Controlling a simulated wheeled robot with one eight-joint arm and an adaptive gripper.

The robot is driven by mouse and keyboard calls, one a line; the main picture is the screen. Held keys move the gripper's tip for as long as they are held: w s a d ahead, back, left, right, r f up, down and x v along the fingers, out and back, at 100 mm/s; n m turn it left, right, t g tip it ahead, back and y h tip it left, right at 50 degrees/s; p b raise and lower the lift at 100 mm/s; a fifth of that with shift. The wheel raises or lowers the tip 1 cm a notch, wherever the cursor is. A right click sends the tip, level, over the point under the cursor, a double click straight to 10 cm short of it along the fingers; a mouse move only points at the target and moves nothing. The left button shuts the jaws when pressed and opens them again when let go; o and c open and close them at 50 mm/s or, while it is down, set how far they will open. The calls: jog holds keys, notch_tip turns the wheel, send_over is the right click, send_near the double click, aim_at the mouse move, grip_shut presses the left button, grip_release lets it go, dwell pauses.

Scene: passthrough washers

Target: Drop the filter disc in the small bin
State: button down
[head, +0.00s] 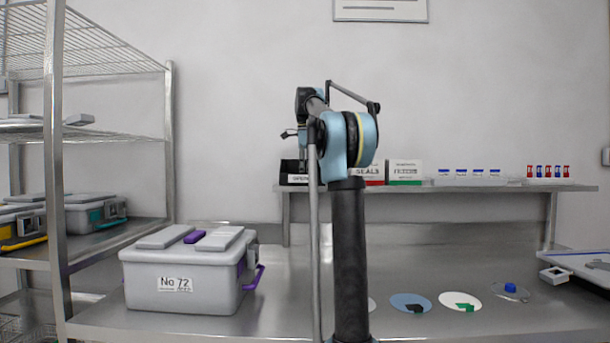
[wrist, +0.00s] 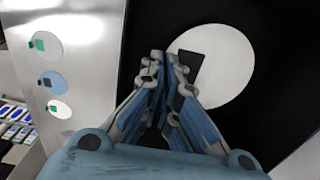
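The filter disc (wrist: 225,70) is a white round disc with a dark tab (wrist: 189,68). In the wrist view it lies just beyond and to the right of my gripper's fingertips (wrist: 167,57), against a black surface. The tab shows beside the right finger, not clearly between the fingers. The fingers are close together; whether they pinch the tab cannot be told. In the head view my gripper (head: 303,165) points down at the small black bin (head: 290,180), which stands at the left end of the raised shelf. The disc is not visible in the head view.
Boxes marked red (head: 373,172) and green (head: 405,173) stand right of the bin. Several discs with tabs, including a blue one (head: 402,299), lie on the bench below. A grey lidded case (head: 185,275) stands at left, beside a wire rack (head: 60,170).

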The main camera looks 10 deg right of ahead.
jog(key=shift+f, duration=0.6)
jog(key=c, duration=1.8)
grip_release()
jog(key=shift+r, duration=0.1)
notch_tip(320, 180, up, 8)
jog(key=shift+f, duration=0.15)
jog(key=shift+r, duration=0.4)
